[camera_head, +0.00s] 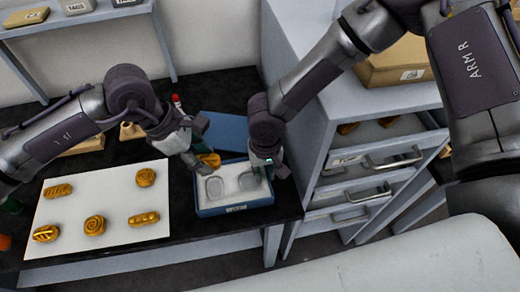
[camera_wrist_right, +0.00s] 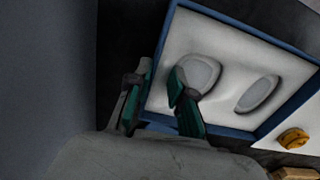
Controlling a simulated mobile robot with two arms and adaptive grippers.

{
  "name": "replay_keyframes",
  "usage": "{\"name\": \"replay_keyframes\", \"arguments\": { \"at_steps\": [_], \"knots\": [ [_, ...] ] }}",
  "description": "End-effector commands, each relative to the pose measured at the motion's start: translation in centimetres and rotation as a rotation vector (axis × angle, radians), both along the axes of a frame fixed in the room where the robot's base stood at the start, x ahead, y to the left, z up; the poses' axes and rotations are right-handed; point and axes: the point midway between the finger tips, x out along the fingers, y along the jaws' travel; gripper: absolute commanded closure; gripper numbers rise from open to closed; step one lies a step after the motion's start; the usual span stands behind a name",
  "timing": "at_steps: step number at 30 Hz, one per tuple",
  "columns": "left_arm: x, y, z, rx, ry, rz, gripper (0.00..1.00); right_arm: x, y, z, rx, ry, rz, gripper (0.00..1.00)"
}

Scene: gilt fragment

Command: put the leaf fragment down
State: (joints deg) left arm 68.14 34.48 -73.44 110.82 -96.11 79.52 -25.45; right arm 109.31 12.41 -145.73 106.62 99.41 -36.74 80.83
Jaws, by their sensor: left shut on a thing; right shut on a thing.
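The leaf fragment (camera_head: 209,160), a small gold piece, is held in my left gripper (camera_head: 198,159) above the far left corner of a blue box (camera_head: 238,210). The box has a white insert (camera_head: 232,172) with two oval recesses (camera_head: 215,187), (camera_head: 249,181), both empty. My right gripper (camera_head: 266,168) is at the box's right side. In the right wrist view its fingers (camera_wrist_right: 158,100) straddle the box's blue wall (camera_wrist_right: 164,45) and are shut on it.
A white mat (camera_head: 112,212) with several gold pieces lies left of the box. A blue lid-like panel (camera_head: 225,132) lies behind the box. A grey drawer cabinet (camera_head: 375,170) with partly open drawers stands to the right. A shelf (camera_head: 75,20) is at the back left.

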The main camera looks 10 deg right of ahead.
Motion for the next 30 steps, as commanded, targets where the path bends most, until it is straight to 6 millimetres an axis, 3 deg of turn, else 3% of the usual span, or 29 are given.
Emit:
{"name": "replay_keyframes", "arguments": {
  "at_steps": [8, 11, 24, 30],
  "knots": [
    [0.2, -0.1, -0.4, -0.002, 0.003, -0.119, 0.83, 0.0, 0.0, 0.0, 0.000, 0.000, 0.000, 1.00],
    [0.5, -0.2, -0.7, -0.003, 0.004, -0.274, 0.83, 0.0, 0.0, 0.0, 0.000, 0.000, 0.000, 1.00],
    [0.6, -0.7, -1.1, -0.003, 0.014, -1.236, 0.83, 0.0, 0.0, 0.0, 0.000, 0.000, 0.000, 1.00],
    [0.5, -0.7, -0.9, -0.003, 0.018, -1.468, 0.83, 0.0, 0.0, 0.0, 0.000, 0.000, 0.000, 1.00]
  ]
}}
